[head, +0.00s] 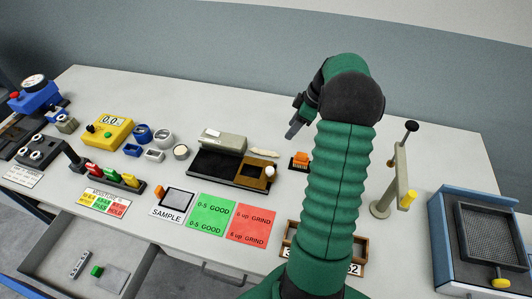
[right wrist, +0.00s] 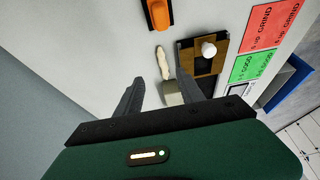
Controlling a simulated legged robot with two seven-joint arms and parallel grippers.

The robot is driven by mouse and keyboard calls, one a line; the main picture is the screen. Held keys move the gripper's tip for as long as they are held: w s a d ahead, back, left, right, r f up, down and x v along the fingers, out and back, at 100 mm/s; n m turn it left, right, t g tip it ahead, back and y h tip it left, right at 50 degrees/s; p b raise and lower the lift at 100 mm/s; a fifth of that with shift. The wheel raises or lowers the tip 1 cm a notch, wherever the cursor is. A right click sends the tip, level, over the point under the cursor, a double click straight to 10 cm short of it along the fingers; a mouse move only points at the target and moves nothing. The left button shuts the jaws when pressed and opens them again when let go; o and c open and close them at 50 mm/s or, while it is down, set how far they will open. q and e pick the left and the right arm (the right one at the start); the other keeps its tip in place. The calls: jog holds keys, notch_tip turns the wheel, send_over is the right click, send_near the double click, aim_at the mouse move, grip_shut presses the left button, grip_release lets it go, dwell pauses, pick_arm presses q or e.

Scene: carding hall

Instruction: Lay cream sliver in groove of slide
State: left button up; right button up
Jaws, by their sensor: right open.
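The cream sliver (head: 264,153) is a short pale strip on the table behind the slide; it also shows in the right wrist view (right wrist: 162,62). The slide (head: 257,168) is a brown piece with a dark patch and a round pale knob, at the right end of a black base (head: 212,167). It also shows in the right wrist view (right wrist: 188,53). My right gripper (head: 294,130) is open and empty above the table. In the right wrist view its fingers (right wrist: 160,76) point toward the sliver, which appears just beyond the gap between them. My left gripper is not in view.
A grey block (head: 222,139) sits on the black base. Green (head: 212,214) and red (head: 252,228) cards lie in front. A beige stand (head: 384,200) and blue tray (head: 440,239) are at right.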

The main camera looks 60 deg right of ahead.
send_near(275, 153)
jog(key=shift+w+a+f, duration=0.25)
jog(key=shift+w+f, duration=0.2)
jog(key=shift+w+a+f, duration=0.3)
jog(key=shift+w+f, duration=0.15)
jog(key=x, duration=0.2)
jog(key=p+x, duration=0.1)
jog(key=x, duration=0.1)
jog(key=s+d+x, duration=0.1)
jog(key=x, duration=0.1)
jog(key=shift+w+f+p, duration=0.1)
jog(key=shift+f+p, duration=0.2)
jog(key=shift+f, duration=0.1)
jog(key=shift+a+r, duration=0.1)
jog(key=shift+a, duration=0.1)
jog(key=shift+c, duration=0.2)
jog(key=shift+c, duration=1.1)
jog(key=shift+d, duration=0.1)
grip_shut()
